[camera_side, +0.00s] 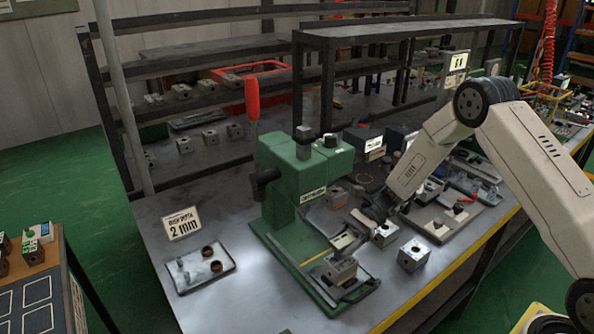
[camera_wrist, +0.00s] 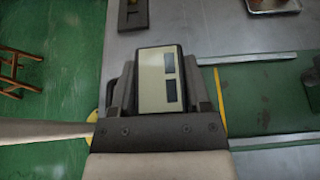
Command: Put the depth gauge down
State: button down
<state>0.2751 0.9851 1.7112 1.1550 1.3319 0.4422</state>
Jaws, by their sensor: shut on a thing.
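The depth gauge (camera_wrist: 160,100) is a block with a pale face and two dark windows. It sits between the two fingers of my gripper (camera_wrist: 160,75) in the wrist view, and the gripper is shut on it. In the side view the gauge (camera_side: 343,240) shows small and partly hidden at the end of my gripper (camera_side: 362,222), in front of the green press. The gauge's underside is hidden, so I cannot tell whether it touches anything below.
The green press (camera_side: 300,180) stands left of my gripper, with a metal block (camera_side: 341,269) on its base. More blocks (camera_side: 413,255) (camera_side: 385,234) stand at right. A tray (camera_side: 200,270) with rings and a 2 mm sign (camera_side: 182,223) are at left.

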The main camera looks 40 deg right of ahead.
jog(key=shift+f, duration=0.15)
jog(key=shift+c, duration=0.2)
grip_release()
jog(key=shift+d+r, duration=0.15)
jog(key=shift+r, duration=0.05)
jog(key=v, duration=1.1)
jog(key=shift+d+r, duration=0.2)
jog(key=shift+d, duration=0.1)
dwell(0.3)
